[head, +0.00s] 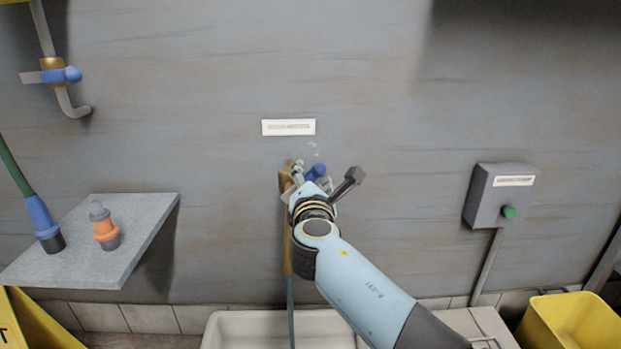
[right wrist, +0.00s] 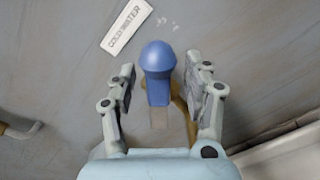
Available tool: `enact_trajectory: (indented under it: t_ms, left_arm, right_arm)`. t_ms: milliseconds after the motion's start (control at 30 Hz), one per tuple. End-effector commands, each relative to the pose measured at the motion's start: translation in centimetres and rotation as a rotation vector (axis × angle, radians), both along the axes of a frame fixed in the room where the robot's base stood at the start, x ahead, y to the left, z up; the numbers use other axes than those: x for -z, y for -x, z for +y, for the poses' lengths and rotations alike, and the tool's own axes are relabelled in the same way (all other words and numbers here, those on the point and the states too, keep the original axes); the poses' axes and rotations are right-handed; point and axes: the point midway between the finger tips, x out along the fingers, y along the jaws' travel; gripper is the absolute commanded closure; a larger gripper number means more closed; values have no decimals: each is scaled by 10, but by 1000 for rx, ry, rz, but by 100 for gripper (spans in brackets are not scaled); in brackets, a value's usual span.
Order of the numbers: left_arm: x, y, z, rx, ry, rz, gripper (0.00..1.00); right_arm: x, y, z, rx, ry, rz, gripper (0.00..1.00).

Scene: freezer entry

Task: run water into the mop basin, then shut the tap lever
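The tap's blue lever (head: 317,172) is on the wall below a white label, partly behind my right gripper (head: 320,184). In the right wrist view the blue lever (right wrist: 158,73) stands between the two spread fingers of my right gripper (right wrist: 163,75), with gaps visible on both sides. The gripper is open and holds nothing. A brass pipe (head: 288,240) runs down below the tap. The white mop basin (head: 235,325) is at the bottom edge, partly cut off and partly covered by my arm. My left gripper is not in view.
A grey shelf (head: 75,262) on the left holds an orange and grey fitting (head: 106,231) and a blue hose end (head: 42,220). Another blue-handled valve (head: 60,75) is above. A grey box with a green button (head: 509,212) and a yellow bucket (head: 570,322) are right.

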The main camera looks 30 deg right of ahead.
Motion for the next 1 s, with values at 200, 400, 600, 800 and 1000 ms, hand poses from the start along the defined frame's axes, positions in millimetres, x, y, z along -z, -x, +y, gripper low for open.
enact_trajectory:
  t_ms: [200, 400, 600, 800, 1000]
  left_arm:
    - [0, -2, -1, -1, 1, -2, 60]
    - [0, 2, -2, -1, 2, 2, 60]
    - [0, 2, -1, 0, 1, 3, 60]
    - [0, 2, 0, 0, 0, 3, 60]
    - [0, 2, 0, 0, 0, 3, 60]
  right_arm:
    - [-2, -1, 0, -1, -1, -3, 47]
    - [0, 14, 10, -1, -3, -2, 47]
    - [0, 45, 28, 1, -4, -1, 47]
    - [-1, 62, 38, 0, -1, -2, 47]
    - [-1, 64, 39, -1, -1, -3, 47]
